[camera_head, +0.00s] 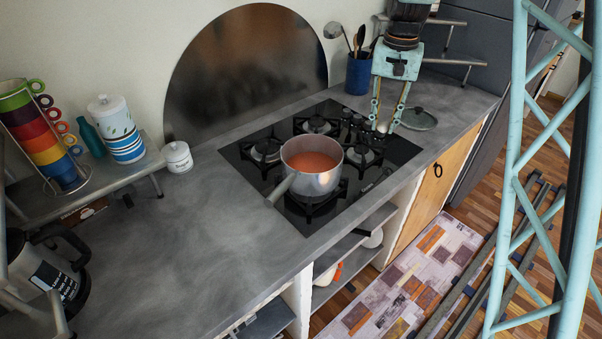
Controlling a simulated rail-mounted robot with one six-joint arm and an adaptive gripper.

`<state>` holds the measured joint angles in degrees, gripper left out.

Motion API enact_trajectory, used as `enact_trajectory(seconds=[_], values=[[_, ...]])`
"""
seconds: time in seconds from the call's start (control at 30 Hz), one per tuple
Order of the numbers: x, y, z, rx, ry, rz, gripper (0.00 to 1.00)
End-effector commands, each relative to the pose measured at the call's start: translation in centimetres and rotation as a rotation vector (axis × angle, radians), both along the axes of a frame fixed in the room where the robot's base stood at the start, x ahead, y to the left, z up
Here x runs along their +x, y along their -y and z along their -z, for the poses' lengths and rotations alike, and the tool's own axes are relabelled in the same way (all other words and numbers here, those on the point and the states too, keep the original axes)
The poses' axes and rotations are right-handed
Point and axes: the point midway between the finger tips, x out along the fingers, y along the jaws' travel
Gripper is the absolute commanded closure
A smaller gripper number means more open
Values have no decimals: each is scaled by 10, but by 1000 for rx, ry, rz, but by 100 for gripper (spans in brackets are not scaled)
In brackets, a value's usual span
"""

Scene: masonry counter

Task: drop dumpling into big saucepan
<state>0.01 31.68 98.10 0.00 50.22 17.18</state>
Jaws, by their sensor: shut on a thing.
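The big saucepan (313,181) stands on the black gas hob (232,153), with its handle toward the lower left. It is open and holds an orange-red liquid. My gripper (385,128) is to the right of the saucepan, at the hob's right end, pointing down. Its fingers are shut on a small pale thing, the dumpling (383,127), which is mostly hidden between the fingertips. Whether the dumpling touches the surface below cannot be told.
A glass lid (418,118) lies on the counter right of my gripper. A blue utensil pot (358,75) stands behind it. A white lidded jar (177,158) stands left of the hob.

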Motion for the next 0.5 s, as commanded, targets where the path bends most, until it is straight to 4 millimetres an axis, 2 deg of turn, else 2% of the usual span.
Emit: enact_trajectory(seconds=[0.5], values=[[-2, -7, -4, 0, 0, -36, 86]])
